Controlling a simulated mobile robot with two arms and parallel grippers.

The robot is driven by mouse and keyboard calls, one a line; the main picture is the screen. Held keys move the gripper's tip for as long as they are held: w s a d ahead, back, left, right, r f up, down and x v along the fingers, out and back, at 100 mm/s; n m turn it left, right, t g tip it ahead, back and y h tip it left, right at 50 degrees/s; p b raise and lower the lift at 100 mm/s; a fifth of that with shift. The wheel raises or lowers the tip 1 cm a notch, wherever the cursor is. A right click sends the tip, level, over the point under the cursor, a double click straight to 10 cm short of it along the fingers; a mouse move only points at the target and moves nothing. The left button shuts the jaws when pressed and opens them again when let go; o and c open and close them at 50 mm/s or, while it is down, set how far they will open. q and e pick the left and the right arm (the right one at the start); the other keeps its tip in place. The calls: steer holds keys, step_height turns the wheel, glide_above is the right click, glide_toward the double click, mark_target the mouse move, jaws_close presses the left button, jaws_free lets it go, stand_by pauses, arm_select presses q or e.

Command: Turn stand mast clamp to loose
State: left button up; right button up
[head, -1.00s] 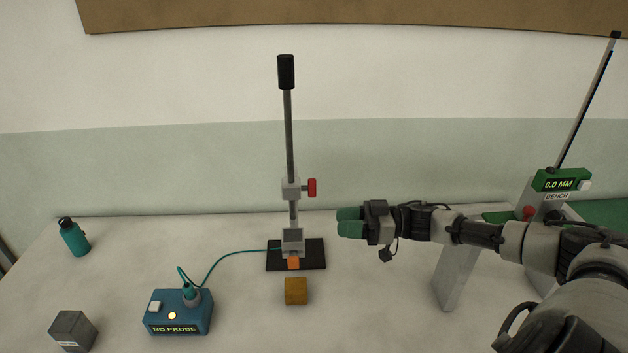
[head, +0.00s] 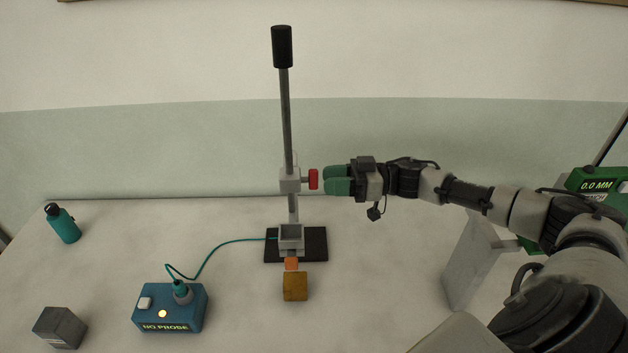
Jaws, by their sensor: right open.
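The stand has a grey mast (head: 286,120) with a black top, upright on a black base plate (head: 315,245). A light grey clamp block (head: 289,180) sits on the mast, with a red knob (head: 313,179) on its right side. The knob stands upright, its long side vertical. My right gripper (head: 328,180), with green fingertips, is just right of the knob and points left at it. It is open, and a small gap seems to lie between fingertips and knob. My left gripper is not in view.
A blue box (head: 170,310) reading "NO PROBE" has a teal cable running to the stand. An ochre block (head: 295,287) lies in front of the stand. A teal bottle (head: 63,224) and a grey block (head: 59,328) are at left. A green gauge (head: 597,184) reads 0.0 MM at right.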

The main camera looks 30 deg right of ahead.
mark_target(314, 188)
steer(key=shift+x, duration=2.15)
steer(key=shift+c, duration=0.4)
jaws_close()
